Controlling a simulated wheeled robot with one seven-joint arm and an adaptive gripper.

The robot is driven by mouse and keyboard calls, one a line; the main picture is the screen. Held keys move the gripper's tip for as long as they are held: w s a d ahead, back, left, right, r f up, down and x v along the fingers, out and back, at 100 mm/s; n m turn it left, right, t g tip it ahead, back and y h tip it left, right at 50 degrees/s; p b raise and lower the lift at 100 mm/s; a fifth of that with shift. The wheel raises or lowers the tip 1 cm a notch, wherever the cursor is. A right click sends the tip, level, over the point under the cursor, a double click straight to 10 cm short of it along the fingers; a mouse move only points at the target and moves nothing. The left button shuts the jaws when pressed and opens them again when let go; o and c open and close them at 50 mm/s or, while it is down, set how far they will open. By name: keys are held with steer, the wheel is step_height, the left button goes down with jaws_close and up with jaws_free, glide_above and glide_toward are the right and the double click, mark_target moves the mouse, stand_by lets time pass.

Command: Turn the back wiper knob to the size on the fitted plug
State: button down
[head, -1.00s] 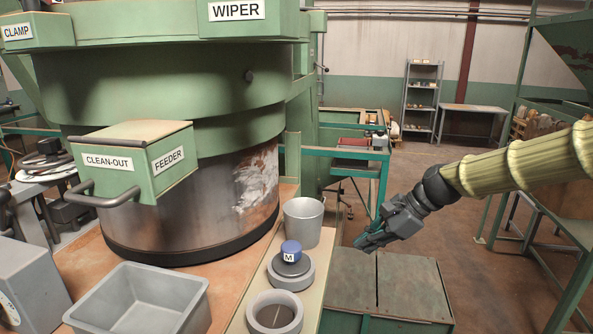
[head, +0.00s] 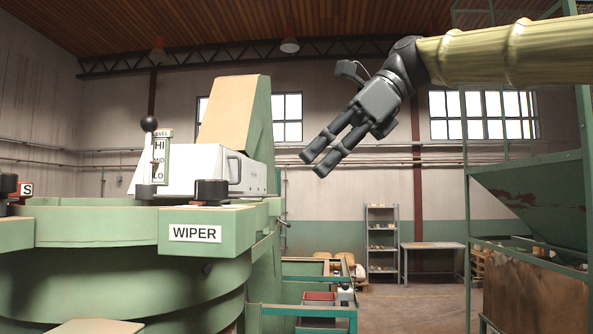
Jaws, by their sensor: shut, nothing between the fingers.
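The green wiper box (head: 207,230), marked WIPER, is at the left of the head view. A dark round knob (head: 210,190) stands on its top. A second, smaller dark knob (head: 145,192) shows farther back to its left, below the level gauge. I cannot read a size setting on either. The fitted plug is out of view now. My gripper (head: 314,164) is shut and empty in the air to the right of the wiper box and higher than it, fingers pointing down-left, touching nothing.
A level gauge (head: 158,160) marked HI, MID and LO stands near a black ball-topped lever (head: 149,124). A white box (head: 205,170) sits behind. Another dark knob (head: 8,186) and an S tag (head: 26,189) are at the far left. A green hopper (head: 530,190) stands at right.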

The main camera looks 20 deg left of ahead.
steer(key=a+r+p+x, duration=0.2)
steer(key=p+x, duration=0.3)
steer(key=x, duration=0.6)
steer(key=shift+s+a+f, duration=0.2)
steer(key=shift+s+f, duration=0.05)
steer(key=shift+s, duration=0.2)
steer(key=shift+a, duration=0.25)
